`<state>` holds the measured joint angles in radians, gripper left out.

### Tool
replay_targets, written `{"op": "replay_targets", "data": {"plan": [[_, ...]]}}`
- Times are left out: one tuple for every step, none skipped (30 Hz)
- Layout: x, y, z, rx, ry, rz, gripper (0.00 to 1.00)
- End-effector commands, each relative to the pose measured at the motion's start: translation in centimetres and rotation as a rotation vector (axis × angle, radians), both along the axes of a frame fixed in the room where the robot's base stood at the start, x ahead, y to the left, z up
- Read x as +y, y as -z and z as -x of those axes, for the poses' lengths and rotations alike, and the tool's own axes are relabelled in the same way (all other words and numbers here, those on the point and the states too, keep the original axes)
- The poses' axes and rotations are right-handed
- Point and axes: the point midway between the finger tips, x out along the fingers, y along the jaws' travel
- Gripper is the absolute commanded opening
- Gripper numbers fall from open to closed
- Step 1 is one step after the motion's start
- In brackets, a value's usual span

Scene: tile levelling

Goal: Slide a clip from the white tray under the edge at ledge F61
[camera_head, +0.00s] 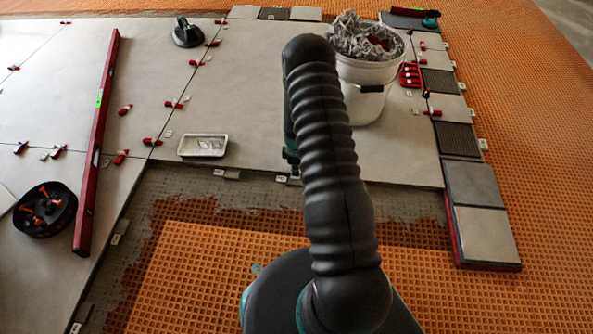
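The small white tray (203,155) lies on the large grey tiles left of my arm, with pale pieces inside that are too small to tell apart. The tile edge (395,186) runs across the middle, above a grey mortar strip. Small pale clips (232,174) show along that edge. No label F61 can be read, so I cannot tell which spot it is. My gripper (292,172) is low behind my arm, close to the tile edge and right of the tray. It is mostly hidden, and whether it holds anything is not visible.
A white bucket (370,95) filled with grey debris stands behind my arm at right. A long red level (98,150) and a black round tub (45,209) lie at left. A black suction cup (187,35) stands at the back. Orange matting (200,280) fills the front.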

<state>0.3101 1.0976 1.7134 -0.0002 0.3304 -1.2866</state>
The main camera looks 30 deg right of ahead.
Motion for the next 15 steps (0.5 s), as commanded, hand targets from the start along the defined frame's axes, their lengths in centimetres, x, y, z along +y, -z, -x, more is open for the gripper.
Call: {"op": "replay_targets", "data": {"plan": [[-0.03,0.01,-0.05,0.0,0.0,0.0,0.0],[-0.04,0.01,-0.07,-0.001,0.0,0.001,0.0],[-0.06,0.01,-0.09,-0.001,0.0,0.001,0.0],[-0.08,0.01,-0.12,-0.001,0.0,0.001,0.0],[-0.09,0.01,-0.13,-0.001,0.0,0.001,0.0],[-0.09,-0.01,-0.13,-0.001,0.0,0.001,0.0],[-0.09,-0.02,-0.13,-0.001,0.0,0.001,0.0],[-0.09,-0.02,-0.13,-0.001,0.0,0.001,0.0],[-0.09,-0.02,-0.13,-0.001,0.0,0.001,0.0],[-0.09,-0.02,-0.13,-0.001,0.0,0.001,0.0],[-0.09,-0.02,-0.13,-0.001,0.0,0.001,0.0],[-0.09,-0.01,-0.13,-0.001,0.0,0.001,0.08],[-0.09,-0.01,-0.13,-0.001,0.0,0.001,0.16],[-0.09,-0.01,-0.13,-0.001,0.0,0.001,0.23],[-0.09,-0.01,-0.12,-0.001,0.0,0.001,0.33]]}}
